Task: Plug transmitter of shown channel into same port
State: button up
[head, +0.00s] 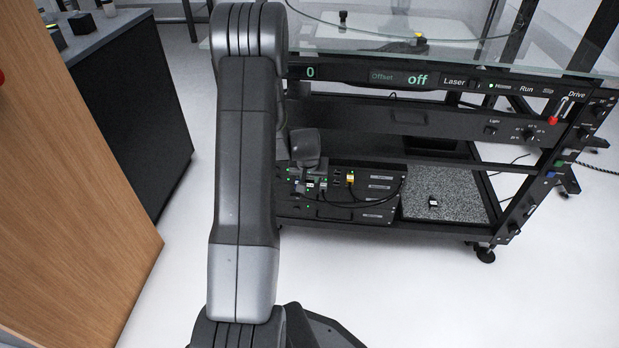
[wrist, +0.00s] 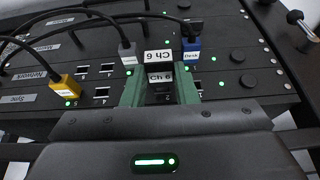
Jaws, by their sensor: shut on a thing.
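My gripper (wrist: 160,92) has two green fingers shut on a small black transmitter (wrist: 160,88) in the wrist view. White labels on the transmitter read "Ch 6", one of them upside down. The gripper is at the black port panel (wrist: 228,62), with the transmitter close over it. Whether the transmitter is seated in a port is hidden. Empty-looking ports (wrist: 101,94) with green lights show to the left of the fingers. In the head view, my gripper (head: 308,180) is at the rack's lower panel, partly behind my arm. A small dark block with a white top (head: 433,202) lies on the grey speckled pad (head: 465,188).
A yellow plug (wrist: 62,85), a grey plug (wrist: 128,56) and a blue plug (wrist: 193,46) with black cables sit close around the gripper. The rack's display (head: 415,79) reads "Offset off". A wooden panel (head: 60,200) stands at left; white floor is free between.

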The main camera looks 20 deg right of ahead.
jog(key=shift+w+d, duration=0.35)
jog(key=shift+w, duration=0.2)
jog(key=o, duration=1.1)
jog(key=shift+c, duration=0.2)
jog(key=shift+r+p, duration=0.1)
jog(key=shift+p, duration=0.2)
jog(key=p+v, duration=0.4)
jog(key=v, duration=0.9)
jog(key=shift+r, duration=0.3)
jog(key=shift+s+f, duration=0.1)
jog(key=shift+s, duration=0.05)
jog(key=b+x, duration=0.4)
jog(key=x, duration=1)
jog(key=shift+a, duration=0.1)
jog(key=shift+s+a, duration=0.25)
jog(key=shift+s, duration=0.1)
